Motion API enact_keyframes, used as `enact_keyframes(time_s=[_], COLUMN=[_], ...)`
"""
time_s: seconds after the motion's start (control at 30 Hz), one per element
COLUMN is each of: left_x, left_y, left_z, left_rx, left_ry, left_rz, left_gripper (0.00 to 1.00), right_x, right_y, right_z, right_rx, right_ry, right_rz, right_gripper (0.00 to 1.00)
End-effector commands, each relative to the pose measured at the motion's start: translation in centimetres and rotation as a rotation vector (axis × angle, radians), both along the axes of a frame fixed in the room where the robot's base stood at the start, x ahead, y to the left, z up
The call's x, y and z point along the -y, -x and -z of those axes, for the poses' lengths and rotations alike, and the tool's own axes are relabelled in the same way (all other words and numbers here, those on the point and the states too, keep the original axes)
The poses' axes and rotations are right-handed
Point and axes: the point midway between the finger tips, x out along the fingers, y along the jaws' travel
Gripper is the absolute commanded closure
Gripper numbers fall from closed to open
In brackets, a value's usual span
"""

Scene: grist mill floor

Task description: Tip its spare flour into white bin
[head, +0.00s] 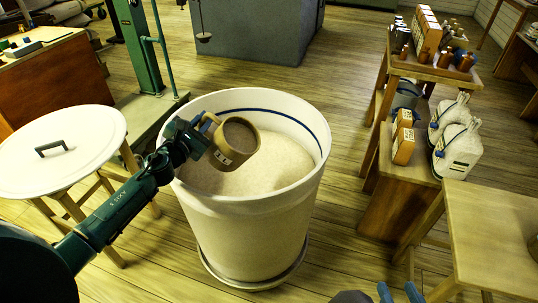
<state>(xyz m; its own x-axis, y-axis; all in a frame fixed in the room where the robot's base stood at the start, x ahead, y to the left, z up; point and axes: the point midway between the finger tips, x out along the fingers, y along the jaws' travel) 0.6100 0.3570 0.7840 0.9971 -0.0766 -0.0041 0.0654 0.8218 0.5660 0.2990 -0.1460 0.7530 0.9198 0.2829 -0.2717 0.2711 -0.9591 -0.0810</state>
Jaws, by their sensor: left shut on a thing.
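The white bin (250,220) is a large round tub with a blue line inside its rim, standing on the floor in the middle and holding a heap of pale flour (285,160). My right gripper (400,293) shows two blue fingertips apart at the bottom edge, empty.
A round white lid (60,140) with a dark handle lies on a stool at left. A green machine post (138,50) stands behind. At right are a shelf table (430,68) with boxes and jars, white sacks (456,150) and a wooden table (495,230).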

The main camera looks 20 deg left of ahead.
Motion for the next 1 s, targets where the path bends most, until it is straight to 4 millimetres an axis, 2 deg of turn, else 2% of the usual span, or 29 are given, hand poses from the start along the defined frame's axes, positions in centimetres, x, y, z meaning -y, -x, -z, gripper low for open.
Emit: enact_keyframes(time_s=[0.27,0.53,1.0], left_x=[0.3,0.6,1.0], left_y=[0.1,0.2,0.5], left_z=[-0.9,-1.4,-2.1], left_rx=[0.008,0.01,0.013], left_ry=[-0.028,-0.058,-0.109], left_rz=[-0.001,-0.002,-0.003], left_gripper=[1.0,1.0,1.0], right_x=[0.4,0.1,-0.4], right_y=[0.1,0.3,-0.1], right_z=[-0.8,0.0,-0.1], right_rx=[0.003,-0.035,-0.053], right_ry=[-0.011,-0.014,-0.022], right_rz=[0.014,0.01,0.001], right_gripper=[0.64,0.64,0.64])
